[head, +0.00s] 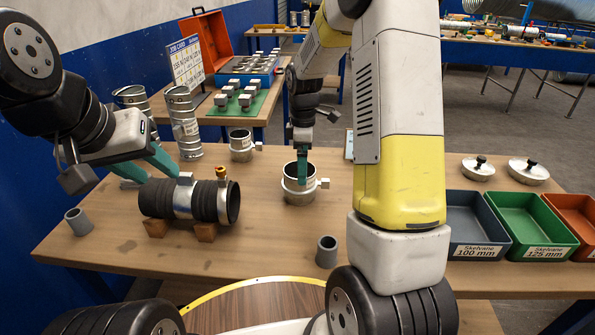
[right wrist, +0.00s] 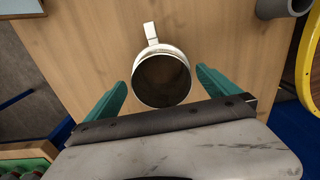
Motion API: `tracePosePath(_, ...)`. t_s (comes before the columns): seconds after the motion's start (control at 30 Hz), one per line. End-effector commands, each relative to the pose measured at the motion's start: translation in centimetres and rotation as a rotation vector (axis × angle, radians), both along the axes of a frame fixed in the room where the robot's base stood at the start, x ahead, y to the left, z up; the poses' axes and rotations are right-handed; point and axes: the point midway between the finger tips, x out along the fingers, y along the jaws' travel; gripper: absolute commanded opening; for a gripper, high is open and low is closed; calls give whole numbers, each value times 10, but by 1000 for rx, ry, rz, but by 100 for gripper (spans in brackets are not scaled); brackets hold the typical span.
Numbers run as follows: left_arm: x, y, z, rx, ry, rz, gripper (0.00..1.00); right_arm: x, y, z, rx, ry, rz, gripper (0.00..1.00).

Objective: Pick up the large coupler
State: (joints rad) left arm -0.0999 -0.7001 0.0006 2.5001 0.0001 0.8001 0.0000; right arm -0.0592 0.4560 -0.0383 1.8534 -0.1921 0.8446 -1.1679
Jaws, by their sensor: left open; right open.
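The larger metal coupler (head: 299,189), a short silver ring with a side tab, stands upright on the wooden table, open end up. A smaller similar coupler (head: 241,146) stands behind it to the left. My right gripper (head: 302,168) is open and points down at the larger coupler. My left gripper (head: 157,177) is open, at the back left of a black duct (head: 205,201) with a metal band and a yellow-topped clamp.
The duct rests on wooden blocks (head: 205,232). Grey tube pieces stand at left (head: 78,221) and front (head: 327,251). Tall metal duct pieces (head: 183,122) stand at the back left. Blue (head: 473,254) and green (head: 530,256) bins and lids (head: 478,169) are at right.

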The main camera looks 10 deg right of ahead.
Motion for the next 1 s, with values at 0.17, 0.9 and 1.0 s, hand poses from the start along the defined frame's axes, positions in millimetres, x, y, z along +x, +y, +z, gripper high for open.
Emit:
tracePosePath(0.17, 0, 0, 0, -1, 0, 1, 42, -1, 0, -19, 0, 4, 1, 100)
tracePosePath(0.9, 0, 0, 0, -1, 0, 1, 42, 0, 1, -77, 0, 1, 1, 94)
tracePosePath(1.0, 0, 0, 0, 0, 0, 0, 42, 0, 1, -77, 0, 1, 1, 74)
